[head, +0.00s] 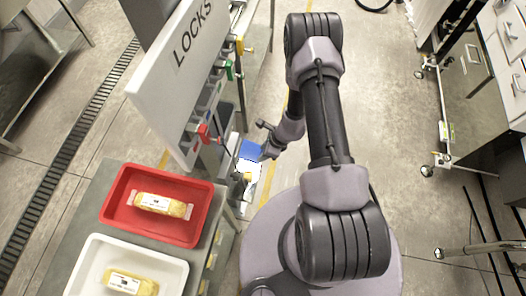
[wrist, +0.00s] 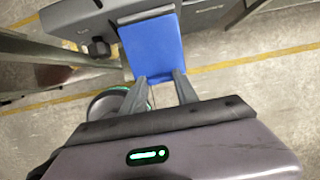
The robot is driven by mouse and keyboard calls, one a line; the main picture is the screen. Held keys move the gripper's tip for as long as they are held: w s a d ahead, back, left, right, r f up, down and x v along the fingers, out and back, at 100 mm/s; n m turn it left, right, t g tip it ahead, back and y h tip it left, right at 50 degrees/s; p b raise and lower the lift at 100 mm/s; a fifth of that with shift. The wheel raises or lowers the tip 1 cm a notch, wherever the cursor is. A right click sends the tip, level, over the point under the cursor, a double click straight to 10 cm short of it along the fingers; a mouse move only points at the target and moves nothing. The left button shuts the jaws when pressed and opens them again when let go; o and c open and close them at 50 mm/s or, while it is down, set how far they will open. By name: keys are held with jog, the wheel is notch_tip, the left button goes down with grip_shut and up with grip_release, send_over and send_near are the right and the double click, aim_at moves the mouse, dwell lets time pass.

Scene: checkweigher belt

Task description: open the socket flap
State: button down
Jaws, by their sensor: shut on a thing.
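The blue socket flap (wrist: 153,48) hangs from the dark grey housing (wrist: 75,20) in the wrist view, with a grey strip along its top edge. It also shows in the head view as a small blue panel (head: 250,150) beside the belt frame. My gripper (wrist: 159,80) is shut on the flap at its lower edge, with both fingertips against it. In the head view my gripper (head: 264,141) is just right of the blue panel. The fingers hide part of the lower edge, and the socket behind the flap is hidden.
A white LOCKS board (head: 180,65) with coloured padlocks stands left of my arm. A red tray (head: 118,215) and a white tray (head: 80,272), each with a wrapped pack, are at the lower left. The floor right of my arm is clear up to a wheeled frame.

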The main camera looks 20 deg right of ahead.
aim_at(258, 153)
jog(key=shift+r, duration=0.45)
jog(key=shift+w+a+r, duration=0.15)
jog(key=shift+r, duration=0.4)
jog(key=shift+w+a+r, duration=0.1)
jog(key=shift+r, duration=0.45)
jog(key=shift+w+a+r+g+h+p, duration=0.1)
jog(key=shift+a+r+g+h+p, duration=0.15)
jog(key=shift+r+h, duration=0.15)
jog(key=shift+w+a+r+g+h+p, duration=0.1)
jog(key=shift+r+g+h+p, duration=0.15)
jog(key=shift+r+h, duration=0.15)
jog(key=shift+w+a+r+p, duration=0.3)
jog(key=shift+a+r+p, duration=0.1)
jog(key=shift+r, duration=0.2)
jog(key=shift+w+a+r, duration=0.35)
jog(key=shift+a+r, duration=0.15)
jog(key=shift+a, duration=0.05)
jog(key=shift+w+p, duration=0.1)
jog(key=shift+p, duration=0.2)
